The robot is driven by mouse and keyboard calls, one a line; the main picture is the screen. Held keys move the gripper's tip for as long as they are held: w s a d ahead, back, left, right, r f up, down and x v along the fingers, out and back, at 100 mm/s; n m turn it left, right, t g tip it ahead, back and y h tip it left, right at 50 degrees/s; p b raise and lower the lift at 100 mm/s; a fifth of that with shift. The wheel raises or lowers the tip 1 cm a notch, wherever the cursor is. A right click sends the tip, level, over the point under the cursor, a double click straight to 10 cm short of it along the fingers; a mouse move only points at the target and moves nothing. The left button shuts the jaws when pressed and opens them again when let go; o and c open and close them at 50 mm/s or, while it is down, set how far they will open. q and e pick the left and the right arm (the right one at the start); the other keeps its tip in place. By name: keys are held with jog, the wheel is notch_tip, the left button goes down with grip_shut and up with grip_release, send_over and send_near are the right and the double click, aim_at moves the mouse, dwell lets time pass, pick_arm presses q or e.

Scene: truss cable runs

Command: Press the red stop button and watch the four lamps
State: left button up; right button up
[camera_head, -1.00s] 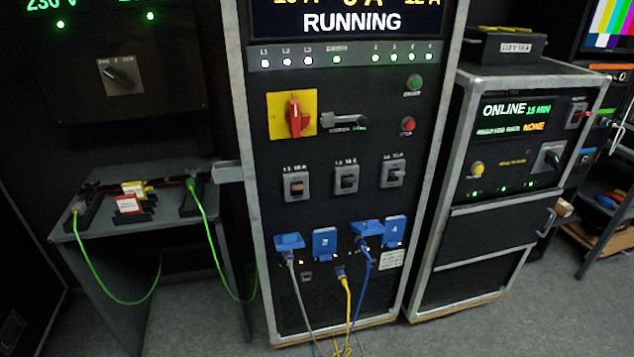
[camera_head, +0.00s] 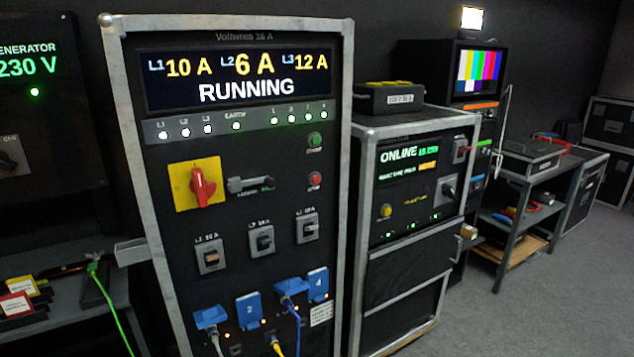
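The red stop button (camera_head: 314,179) is a small round button on the right side of the black power rack (camera_head: 135,215), below a green button (camera_head: 315,139). The rack display (camera_head: 220,75) reads RUNNING, with 10 A, 6 A and 12 A. Under it is a grey lamp strip (camera_head: 255,124). The lamps numbered 1 to 4 at its right end, such as lamp 1 (camera_head: 274,121), are lit green. Lamps L1, L2 and L3 are lit white, and the earth lamp is green. Neither gripper shows in the head view.
A red rotary switch (camera_head: 202,187) on a yellow plate sits left of the buttons. Blue sockets (camera_head: 248,309) with cables are below. A second rack (camera_head: 400,265) reading ONLINE stands to the right. Clear grey floor (camera_head: 560,300) lies at the right.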

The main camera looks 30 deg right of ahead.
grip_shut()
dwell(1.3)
